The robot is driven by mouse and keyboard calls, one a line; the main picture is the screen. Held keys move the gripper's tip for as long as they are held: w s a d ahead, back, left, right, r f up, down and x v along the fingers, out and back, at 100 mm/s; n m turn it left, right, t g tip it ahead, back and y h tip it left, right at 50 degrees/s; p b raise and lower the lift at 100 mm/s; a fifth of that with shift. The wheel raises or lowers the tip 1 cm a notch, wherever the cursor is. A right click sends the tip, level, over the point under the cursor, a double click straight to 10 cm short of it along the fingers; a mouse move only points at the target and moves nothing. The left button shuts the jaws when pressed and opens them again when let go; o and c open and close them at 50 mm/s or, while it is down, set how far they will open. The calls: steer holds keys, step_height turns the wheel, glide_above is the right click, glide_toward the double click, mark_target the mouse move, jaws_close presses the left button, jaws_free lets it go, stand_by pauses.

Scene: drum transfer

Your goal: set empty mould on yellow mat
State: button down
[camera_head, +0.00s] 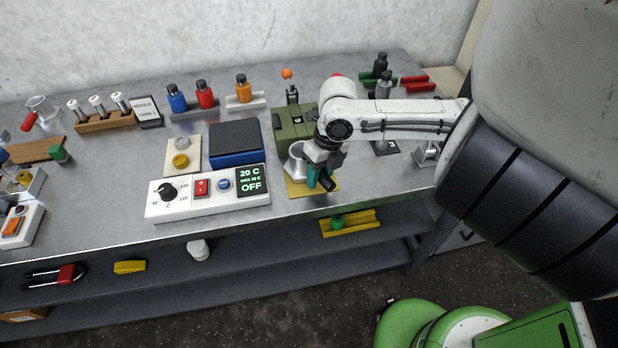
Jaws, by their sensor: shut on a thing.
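The yellow mat (299,191) lies near the front edge of the metal bench, partly hidden by my gripper and the mould. The mould, a silver-grey round cup (296,166), is at the mat's left part, right in front of the green box. My gripper (319,180) comes down from the right over the mat. It is shut, with teal and black parts showing at its end, and appears to hold the mould by its right side. The fingers hide the grip itself. I cannot tell whether the mould's base touches the mat.
A green box (294,128) stands close behind the mat. A white control panel (208,192) reading "20 C" and "OFF" is just left, with a blue-and-black block (236,143) behind it. Bottles stand along the back. The bench front edge is close.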

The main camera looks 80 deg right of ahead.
steer(key=shift+f, duration=0.1)
steer(key=c, duration=0.8)
jaws_free()
